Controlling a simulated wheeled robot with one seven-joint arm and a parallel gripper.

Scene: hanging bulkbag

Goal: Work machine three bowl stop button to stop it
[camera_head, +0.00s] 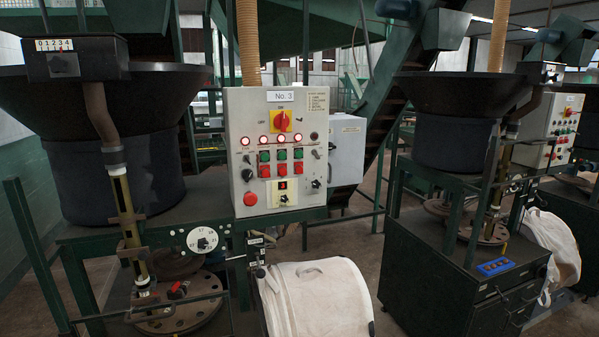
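The grey control panel marked No. 3 (276,152) stands upright near the centre, facing me. It has a row of lit red lamps (283,140) under a yellow-and-red rotary switch (282,121). Below are three green buttons (281,155), with three red buttons (282,169) directly under them. Their labels are too small to read, so I cannot tell which red one is for the bowl. A larger round red button (250,199) sits at the lower left. The large dark bowl (110,105) stands left of the panel. My gripper is not in view.
A white rounded object (318,297) with a dark rim stands low in front of the panel. A dark cabinet (440,270) and a second bowl (455,95) with its own panel (551,130) are at right. Bare floor shows between the machines.

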